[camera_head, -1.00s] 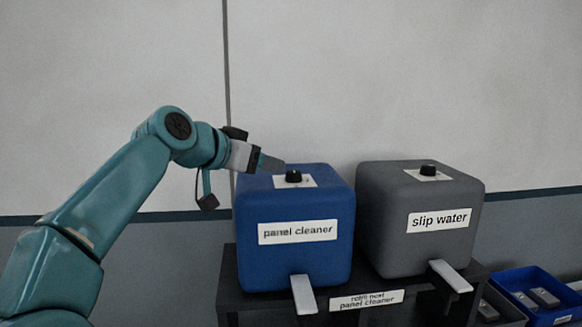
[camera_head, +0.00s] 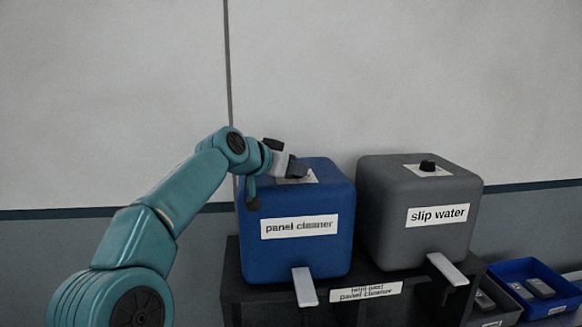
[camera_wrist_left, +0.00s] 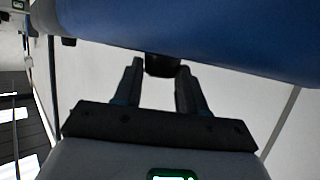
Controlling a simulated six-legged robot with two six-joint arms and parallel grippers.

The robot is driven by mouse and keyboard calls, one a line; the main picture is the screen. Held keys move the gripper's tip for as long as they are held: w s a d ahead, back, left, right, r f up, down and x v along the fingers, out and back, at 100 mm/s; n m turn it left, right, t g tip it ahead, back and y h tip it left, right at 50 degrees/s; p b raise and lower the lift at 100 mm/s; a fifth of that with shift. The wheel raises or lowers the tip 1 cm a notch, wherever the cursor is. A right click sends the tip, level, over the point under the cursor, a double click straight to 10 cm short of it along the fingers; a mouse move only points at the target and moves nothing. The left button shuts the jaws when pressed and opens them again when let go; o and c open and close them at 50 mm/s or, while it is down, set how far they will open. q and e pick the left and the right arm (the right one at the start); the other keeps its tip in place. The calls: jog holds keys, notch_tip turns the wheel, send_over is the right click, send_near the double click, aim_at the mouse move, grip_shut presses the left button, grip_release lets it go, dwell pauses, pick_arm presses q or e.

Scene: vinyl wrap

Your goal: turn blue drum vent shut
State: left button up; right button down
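The blue drum (camera_head: 297,252), labelled "panel cleaner", stands on a dark rack. Its black vent knob (camera_wrist_left: 162,66) shows in the left wrist view; in the head view my gripper hides it, with part of its white plate (camera_head: 310,178) showing. My left gripper (camera_head: 298,169) is at the drum's top, coming from the left. In the wrist view its fingers (camera_wrist_left: 160,78) are apart, with the knob at the fingertips between them. A gap shows on the left side of the knob; contact on the right side is unclear. The drum's blue side also fills the wrist view's top (camera_wrist_left: 200,35). My right gripper is not in view.
A grey drum (camera_head: 413,235) labelled "slip water", with its own black knob (camera_head: 427,166), stands close on the right. Pale levers (camera_head: 305,287) stick out in front of both drums. Blue (camera_head: 525,275) and dark bins sit at lower right. A wall is behind.

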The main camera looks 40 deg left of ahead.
pick_arm(q)
jog(key=shift+c, duration=0.7)
